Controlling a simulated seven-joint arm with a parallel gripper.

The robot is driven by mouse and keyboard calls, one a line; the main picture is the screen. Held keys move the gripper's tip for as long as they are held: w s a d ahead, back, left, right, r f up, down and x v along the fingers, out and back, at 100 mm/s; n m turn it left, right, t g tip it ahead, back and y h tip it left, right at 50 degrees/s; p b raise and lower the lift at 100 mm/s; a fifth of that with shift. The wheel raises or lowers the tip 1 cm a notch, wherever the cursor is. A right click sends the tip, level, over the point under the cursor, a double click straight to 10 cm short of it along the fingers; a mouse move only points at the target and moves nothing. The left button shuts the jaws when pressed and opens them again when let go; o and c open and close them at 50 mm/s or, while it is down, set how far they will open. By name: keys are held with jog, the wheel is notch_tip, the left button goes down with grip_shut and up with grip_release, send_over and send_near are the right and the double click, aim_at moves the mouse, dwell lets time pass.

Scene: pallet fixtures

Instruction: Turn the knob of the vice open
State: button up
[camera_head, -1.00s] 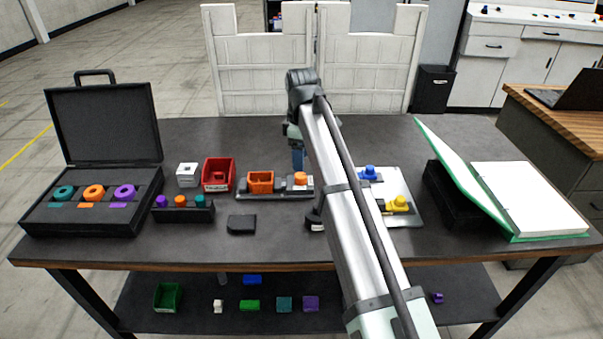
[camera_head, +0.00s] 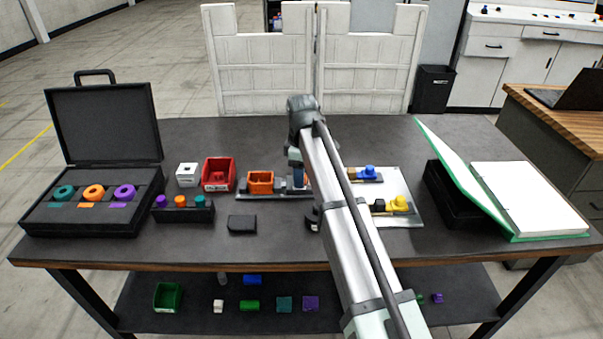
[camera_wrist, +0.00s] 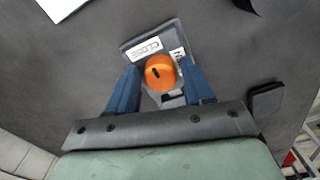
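The vice (camera_head: 262,196) is a dark base with an orange jaw block (camera_head: 260,181) on its left part. My gripper (camera_wrist: 160,68) is open, with one blue finger on each side of the knob and a visible gap on both sides.
A red bin (camera_head: 219,176) and a white block (camera_head: 187,175) stand left of the vice. A light plate (camera_head: 408,181) with blue and yellow fixtures lies to the right. A black block (camera_head: 242,223) lies in front. An open case (camera_head: 78,218) is far left.

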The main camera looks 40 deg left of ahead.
jog(key=c, duration=0.8)
jog(key=m, duration=0.4)
jog(key=shift+m, duration=0.4)
jog(key=m, duration=0.4)
jog(key=shift+s+m, duration=0.1)
jog(key=shift+m, duration=0.2)
jog(key=m, duration=0.4)
jog(key=shift+m, duration=2.2)
